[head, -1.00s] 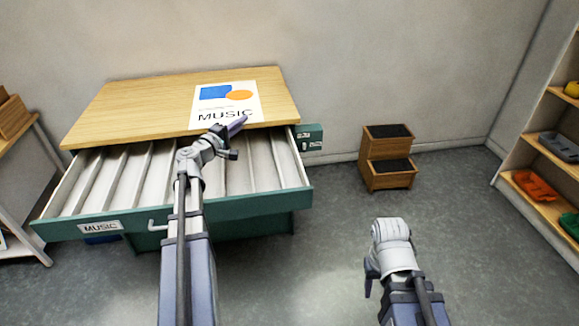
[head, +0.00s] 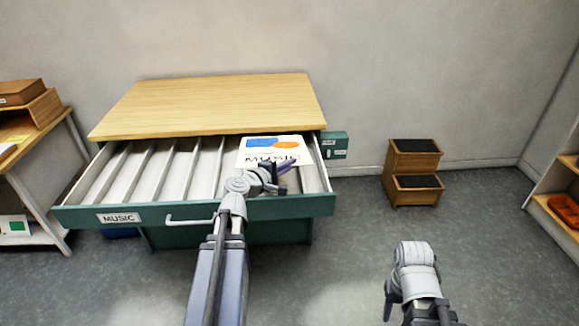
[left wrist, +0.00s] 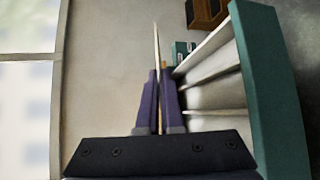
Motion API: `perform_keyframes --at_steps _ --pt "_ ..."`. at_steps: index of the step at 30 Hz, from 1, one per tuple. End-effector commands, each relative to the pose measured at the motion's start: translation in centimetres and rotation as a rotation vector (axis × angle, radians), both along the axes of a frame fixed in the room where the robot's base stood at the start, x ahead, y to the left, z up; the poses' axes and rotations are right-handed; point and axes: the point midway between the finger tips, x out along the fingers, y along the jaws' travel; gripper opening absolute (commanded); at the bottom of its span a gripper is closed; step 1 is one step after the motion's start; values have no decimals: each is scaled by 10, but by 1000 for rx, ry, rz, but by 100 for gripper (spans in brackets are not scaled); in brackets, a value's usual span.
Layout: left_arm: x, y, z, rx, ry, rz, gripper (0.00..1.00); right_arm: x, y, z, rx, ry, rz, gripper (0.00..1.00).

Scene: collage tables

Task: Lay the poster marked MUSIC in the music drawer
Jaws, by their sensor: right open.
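The MUSIC poster (head: 272,148), white with blue and orange shapes, is over the right part of the open drawer. My left gripper (head: 284,168) is shut on its near edge. In the left wrist view the poster (left wrist: 155,42) shows as a thin edge-on sheet between the fingers (left wrist: 158,88). The music drawer (head: 200,208) is pulled out of the wooden-topped cabinet, with a MUSIC label on its teal front. I cannot tell whether the poster touches the drawer's ribs. My right gripper (head: 390,298) is open and empty, low over the floor at the right.
The cabinet top (head: 215,100) is bare. A brown step stool (head: 413,172) stands on the floor to the right. A side table (head: 30,130) is at the left, and a shelf unit (head: 560,175) is at the far right. Floor between cabinet and stool is clear.

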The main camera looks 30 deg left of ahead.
Motion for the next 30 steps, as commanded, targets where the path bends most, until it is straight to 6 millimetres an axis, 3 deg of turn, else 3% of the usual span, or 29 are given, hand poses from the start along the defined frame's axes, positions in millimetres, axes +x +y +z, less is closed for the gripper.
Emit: perform_keyframes --at_steps 30 --pt "56 35 -90 1 -1 0 0 0 0 -90 0 0 1 48"
